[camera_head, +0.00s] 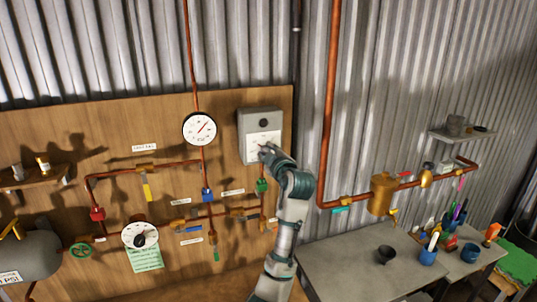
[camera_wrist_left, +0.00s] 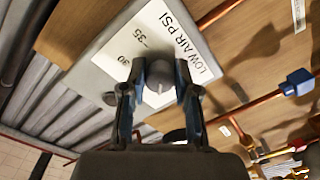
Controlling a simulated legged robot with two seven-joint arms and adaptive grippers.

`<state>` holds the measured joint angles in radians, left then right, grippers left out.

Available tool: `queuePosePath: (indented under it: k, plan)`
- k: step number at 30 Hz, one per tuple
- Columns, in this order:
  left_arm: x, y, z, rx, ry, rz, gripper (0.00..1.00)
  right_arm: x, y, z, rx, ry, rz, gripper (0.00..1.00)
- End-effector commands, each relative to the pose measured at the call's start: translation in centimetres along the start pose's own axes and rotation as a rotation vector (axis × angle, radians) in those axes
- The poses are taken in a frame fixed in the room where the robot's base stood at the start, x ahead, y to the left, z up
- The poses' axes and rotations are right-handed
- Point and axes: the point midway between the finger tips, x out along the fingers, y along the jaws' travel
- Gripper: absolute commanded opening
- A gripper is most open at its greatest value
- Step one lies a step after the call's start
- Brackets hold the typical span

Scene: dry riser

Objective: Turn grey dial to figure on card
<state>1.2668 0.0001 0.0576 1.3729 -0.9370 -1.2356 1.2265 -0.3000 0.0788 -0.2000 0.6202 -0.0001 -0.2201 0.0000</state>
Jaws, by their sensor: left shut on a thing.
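The grey dial (camera_wrist_left: 158,78) sits on a white scale plate (camera_wrist_left: 150,40) marked LOW AIR PSI, with figures 30 and 35 readable. The plate is on a grey box (camera_head: 250,118) on the wooden board. My left gripper (camera_head: 266,152) is at the plate's lower part; in the left wrist view its two fingers (camera_wrist_left: 160,82) are shut on the dial, one on each side. The gripper hides the dial in the head view, and I cannot tell its exact setting. A green card (camera_head: 146,260) hangs below a white round dial; its writing is too small to read. My right gripper is not in view.
A round gauge (camera_head: 199,129) is left of the box, and copper pipes with coloured valves run below. A grey tank (camera_head: 28,256) is at lower left. A bench (camera_head: 350,262) with pots and tools stands right of my left arm.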

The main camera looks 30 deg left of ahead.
Motion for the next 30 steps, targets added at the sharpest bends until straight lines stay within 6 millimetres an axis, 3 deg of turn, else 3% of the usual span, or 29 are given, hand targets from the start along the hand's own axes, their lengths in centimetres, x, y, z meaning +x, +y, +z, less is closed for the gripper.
queuePosePath:
  k: [7,8,11,22,26,30]
  plan:
    - [0.1,-0.2,0.2,0.002,-0.003,-0.006,0.0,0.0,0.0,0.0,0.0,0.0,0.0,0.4]
    - [0.1,-0.2,0.2,0.003,-0.003,-0.006,0.33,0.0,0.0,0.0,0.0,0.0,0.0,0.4]
    - [0.1,-0.2,0.2,0.003,-0.003,-0.005,0.55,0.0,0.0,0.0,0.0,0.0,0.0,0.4]
    - [-0.5,0.0,0.2,0.002,-0.002,-0.001,0.55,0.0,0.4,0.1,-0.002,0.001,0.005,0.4]
    - [-2.4,0.0,0.2,0.001,-0.003,0.001,0.55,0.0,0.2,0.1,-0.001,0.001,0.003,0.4]
    - [-5.6,-0.1,0.3,0.0,-0.005,0.0,0.55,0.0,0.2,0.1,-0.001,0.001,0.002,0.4]
